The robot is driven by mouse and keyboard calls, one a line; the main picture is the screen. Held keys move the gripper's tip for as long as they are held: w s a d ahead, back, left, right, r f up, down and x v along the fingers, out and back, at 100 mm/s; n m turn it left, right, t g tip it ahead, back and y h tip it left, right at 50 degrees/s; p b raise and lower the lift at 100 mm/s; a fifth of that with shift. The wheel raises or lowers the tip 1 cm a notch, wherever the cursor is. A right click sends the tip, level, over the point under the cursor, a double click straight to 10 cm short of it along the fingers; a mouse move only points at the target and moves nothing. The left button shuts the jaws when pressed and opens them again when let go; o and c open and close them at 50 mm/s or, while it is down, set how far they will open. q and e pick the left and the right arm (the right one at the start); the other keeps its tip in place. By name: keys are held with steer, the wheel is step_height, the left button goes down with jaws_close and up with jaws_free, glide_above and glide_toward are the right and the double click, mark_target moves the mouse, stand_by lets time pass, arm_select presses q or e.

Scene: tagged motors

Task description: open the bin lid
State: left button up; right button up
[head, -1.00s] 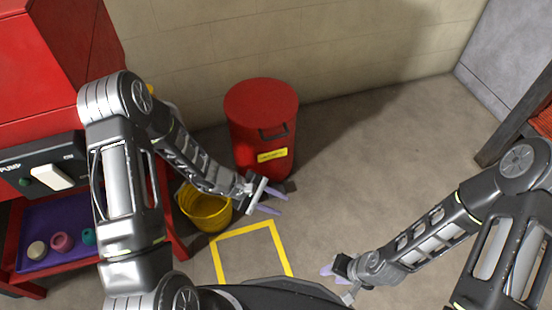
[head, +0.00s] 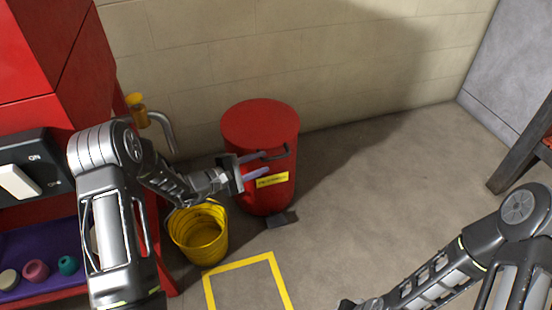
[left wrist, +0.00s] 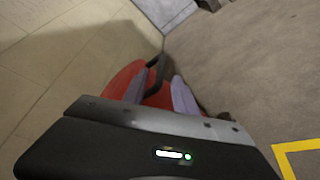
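The red bin (head: 258,196) stands on the floor near the wall, with its round lid (head: 258,122) down. A dark handle (head: 289,150) sticks out from the front edge of the lid; it also shows in the left wrist view (left wrist: 155,76). My left gripper (head: 266,163) is open in front of the bin, with its pale fingers apart and pointing at the handle. In the left wrist view the handle appears between the finger tips (left wrist: 155,88); I cannot tell whether they touch it. My right gripper is mostly cut off at the bottom edge, and its fingers are hidden.
A yellow bucket (head: 199,236) stands left of the bin, below my left forearm. A dark pedal (head: 281,220) lies at the bin's foot. A yellow floor outline (head: 240,263) lies in front. A red machine stands at left. The floor right of the bin is clear.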

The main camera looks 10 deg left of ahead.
mark_target(271, 160)
arm_select(q)
steer(key=b+x, duration=0.2)
steer(key=x, duration=0.4)
steer(key=shift+f, duration=0.15)
steer(key=shift+w+d, duration=0.3)
steer(key=shift+c, duration=0.4)
jaws_close()
stand_by(0.6)
